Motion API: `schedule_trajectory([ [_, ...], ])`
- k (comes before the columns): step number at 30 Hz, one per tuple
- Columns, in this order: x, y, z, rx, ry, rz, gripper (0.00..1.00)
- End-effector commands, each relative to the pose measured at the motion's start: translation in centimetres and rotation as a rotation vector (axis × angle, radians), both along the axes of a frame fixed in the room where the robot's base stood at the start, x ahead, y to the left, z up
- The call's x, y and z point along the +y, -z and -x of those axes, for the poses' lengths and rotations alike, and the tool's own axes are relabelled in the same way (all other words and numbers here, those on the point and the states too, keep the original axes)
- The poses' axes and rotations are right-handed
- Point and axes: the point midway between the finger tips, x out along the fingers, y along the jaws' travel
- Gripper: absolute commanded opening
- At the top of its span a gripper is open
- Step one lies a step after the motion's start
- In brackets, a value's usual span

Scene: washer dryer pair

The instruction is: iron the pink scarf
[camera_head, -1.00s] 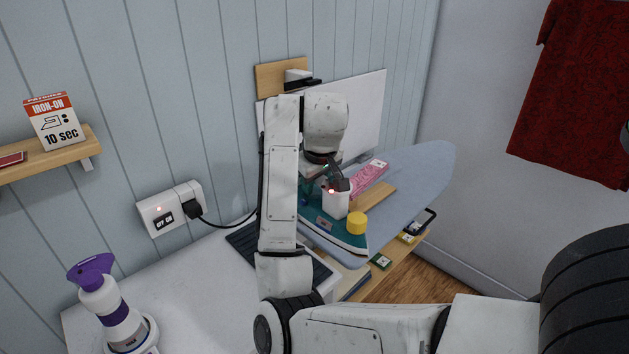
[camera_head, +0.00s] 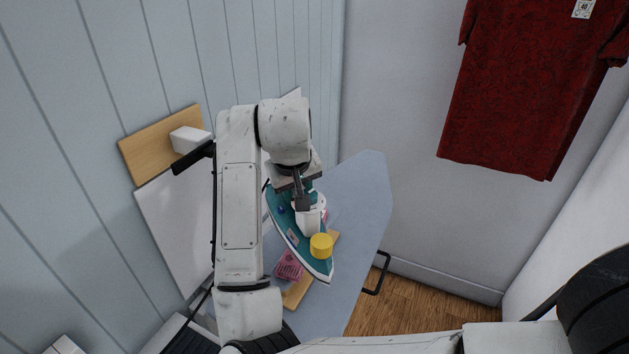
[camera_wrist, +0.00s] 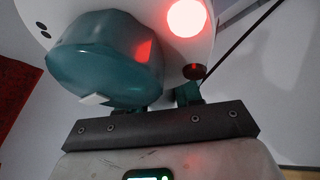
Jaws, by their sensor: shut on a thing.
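My gripper (camera_head: 303,200) is shut on the iron (camera_head: 290,224), a teal and white one with a yellow cap. The iron is held over the ironing board, its tip pointing toward the lower right. In the wrist view, the iron's teal body (camera_wrist: 105,60) and a lit red lamp fill the space before the jaws. The pink scarf (camera_head: 289,265) lies on the board, partly hidden by the iron. Whether the iron touches the scarf or the board cannot be told.
The light blue ironing board (camera_head: 366,200) has a wooden strip (camera_head: 298,292) on it and a black handle (camera_head: 376,275) at its right edge. A white panel (camera_head: 175,230) and wooden plate (camera_head: 160,143) are on the left wall. A red shirt (camera_head: 530,90) hangs at right.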

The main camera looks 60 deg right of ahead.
Motion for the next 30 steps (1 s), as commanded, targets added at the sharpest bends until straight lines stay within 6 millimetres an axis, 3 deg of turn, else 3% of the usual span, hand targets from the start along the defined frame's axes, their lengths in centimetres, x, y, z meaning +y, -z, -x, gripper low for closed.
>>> schedule_trajectory([
  [1, 1.3, -1.1, -0.5, 0.0, 0.005, 0.002, 0.0],
  [6, 3.6, -1.7, -1.0, 0.005, 0.036, 0.006, 0.0],
  [13, 4.5, -1.5, -1.2, 0.007, 0.051, 0.01, 0.0],
  [30, 4.4, 3.5, -1.2, 0.007, 0.05, 0.01, 0.0],
])
